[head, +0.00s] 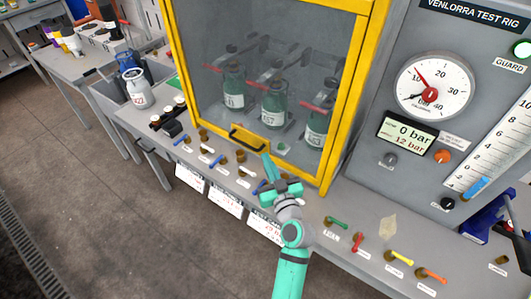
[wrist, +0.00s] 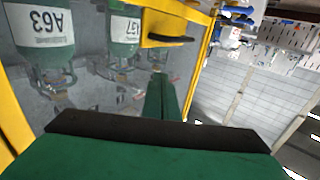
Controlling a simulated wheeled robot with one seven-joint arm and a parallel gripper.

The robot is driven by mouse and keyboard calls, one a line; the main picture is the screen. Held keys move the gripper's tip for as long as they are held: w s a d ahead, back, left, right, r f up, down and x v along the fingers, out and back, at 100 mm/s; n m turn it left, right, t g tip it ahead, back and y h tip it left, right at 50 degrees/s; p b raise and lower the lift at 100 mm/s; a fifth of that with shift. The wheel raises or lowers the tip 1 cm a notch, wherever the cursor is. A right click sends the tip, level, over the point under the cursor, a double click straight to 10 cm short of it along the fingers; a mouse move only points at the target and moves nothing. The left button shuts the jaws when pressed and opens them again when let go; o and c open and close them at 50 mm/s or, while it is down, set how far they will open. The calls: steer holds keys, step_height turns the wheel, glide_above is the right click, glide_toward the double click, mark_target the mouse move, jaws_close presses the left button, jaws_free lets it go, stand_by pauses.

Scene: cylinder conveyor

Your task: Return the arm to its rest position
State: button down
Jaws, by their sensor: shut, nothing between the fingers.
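My arm (head: 291,265) reaches up from the bottom of the head view, bent at the wrist. My gripper (head: 266,160) is shut and empty in front of the lower edge of the yellow-framed cabinet (head: 275,166), just right of its dark handle (head: 248,138). In the wrist view the green fingers (wrist: 160,97) are together with nothing between them. The handle (wrist: 167,38) shows beyond them, apart from the fingertips. No rest position is marked in either view.
Behind the cabinet's window stand several green bottles (head: 274,110). Coloured valve levers (head: 336,223) line the bench front. A grey panel with a gauge (head: 434,86) stands right. A white canister (head: 136,88) stands in a tray at left. The floor (head: 120,235) at lower left is clear.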

steer(key=s+d+f+m+g+h, duration=0.1)
steer(key=s+f+m+h, duration=0.15)
steer(key=s+f, duration=0.65)
steer(key=s+d+f+m+g+h, duration=0.1)
steer(key=s+f+m+h, duration=0.2)
steer(key=s, duration=1)
steer(key=s+r, duration=0.2)
steer(key=s, duration=0.9)
steer(key=s+r+n, duration=0.1)
steer(key=s+r, duration=0.2)
steer(key=s, duration=0.8)
steer(key=shift+a+h, duration=0.35)
steer(key=shift+a, duration=0.1)
steer(key=shift+s+n, duration=0.1)
steer(key=shift+n, duration=0.15)
